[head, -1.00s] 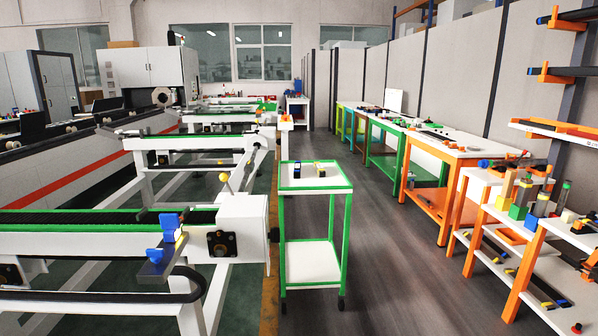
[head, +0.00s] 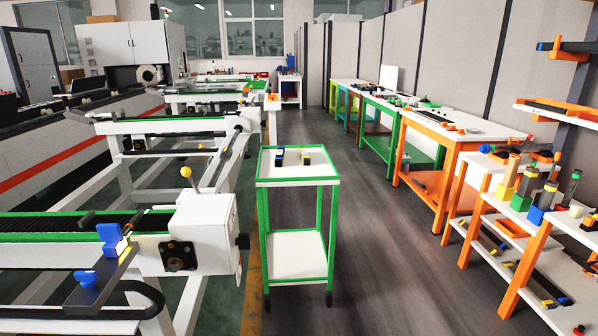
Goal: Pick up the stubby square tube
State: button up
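My gripper is not in view. I cannot tell for sure which object is the stubby square tube. Two small pieces lie on the white top of a green-framed cart (head: 320,172): a dark blue and black piece (head: 279,158) and a black and yellow piece (head: 305,156). On the right shelf, several upright tubes stand in coloured square bases, among them an orange-brown tube (head: 512,168) in a yellow and green base and a grey tube (head: 548,194) in a blue base. They are too small to identify by shape.
A conveyor (head: 60,222) with a white end box (head: 206,228) stands left of the cart. Orange-legged benches (head: 455,150) and a stepped shelf (head: 478,170) line the right. The dark floor (head: 390,250) between cart and shelf is clear.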

aim_at(279, 154)
jog(key=i+j, duration=0.1)
jog(key=i, duration=3.55)
jog(key=l+z, duration=0.05)
jog(key=l, duration=0.05)
